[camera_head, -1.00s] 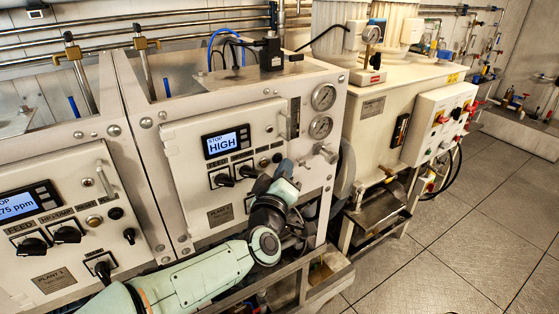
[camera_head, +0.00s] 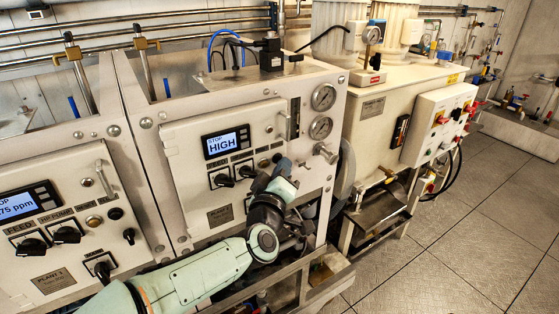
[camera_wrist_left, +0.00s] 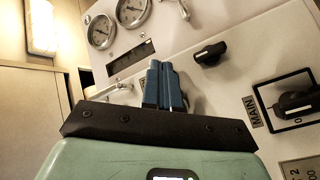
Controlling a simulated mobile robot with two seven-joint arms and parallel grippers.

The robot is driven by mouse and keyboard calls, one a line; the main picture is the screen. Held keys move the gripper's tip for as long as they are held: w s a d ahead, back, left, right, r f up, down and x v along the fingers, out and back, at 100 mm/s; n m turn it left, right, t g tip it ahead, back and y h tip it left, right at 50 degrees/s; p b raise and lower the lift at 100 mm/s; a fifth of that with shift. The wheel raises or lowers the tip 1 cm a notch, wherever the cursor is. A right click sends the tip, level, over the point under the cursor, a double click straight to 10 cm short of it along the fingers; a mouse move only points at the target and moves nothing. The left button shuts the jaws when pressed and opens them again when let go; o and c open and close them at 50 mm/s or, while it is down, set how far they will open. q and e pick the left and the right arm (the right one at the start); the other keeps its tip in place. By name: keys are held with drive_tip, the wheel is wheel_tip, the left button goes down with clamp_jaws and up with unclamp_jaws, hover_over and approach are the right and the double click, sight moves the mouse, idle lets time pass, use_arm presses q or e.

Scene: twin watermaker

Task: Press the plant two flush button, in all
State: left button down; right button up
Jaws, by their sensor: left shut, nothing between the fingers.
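The plant two panel (camera_head: 180,160) is the white front with a lit display (camera_head: 226,142) reading STOP HIGH. Two black rotary switches (camera_head: 222,180) and a small round button (camera_head: 263,162) sit below the display. I cannot read which button is the flush one. My left gripper (camera_head: 281,162) is in front of the panel's lower right, with its fingers beside the small round controls. In the left wrist view its blue fingers (camera_wrist_left: 165,75) are shut and empty, pointing at the panel and hiding what lies behind them. I cannot tell whether they touch it. My right gripper is not in view.
In the left wrist view a black knob (camera_wrist_left: 209,54) is right of the fingers, and the MAIN switch (camera_wrist_left: 295,103) is farther right. Two gauges (camera_head: 323,97) and a metal valve (camera_head: 326,152) are right of the panel. The plant one panel (camera_head: 50,180) is at left.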

use_arm(q)
drive_tip(key=shift+w+a, duration=0.1)
drive_tip(key=shift+a, duration=0.05)
idle(0.4)
drive_tip(key=shift+s+d, duration=0.5)
drive_tip(key=shift+s, duration=0.2)
drive_tip(key=shift+d, duration=0.1)
drive_tip(key=s+d, duration=0.1)
drive_tip(key=s, duration=0.1)
drive_tip(key=s+d, duration=0.1)
drive_tip(key=s, duration=0.1)
drive_tip(key=shift+d, duration=0.4)
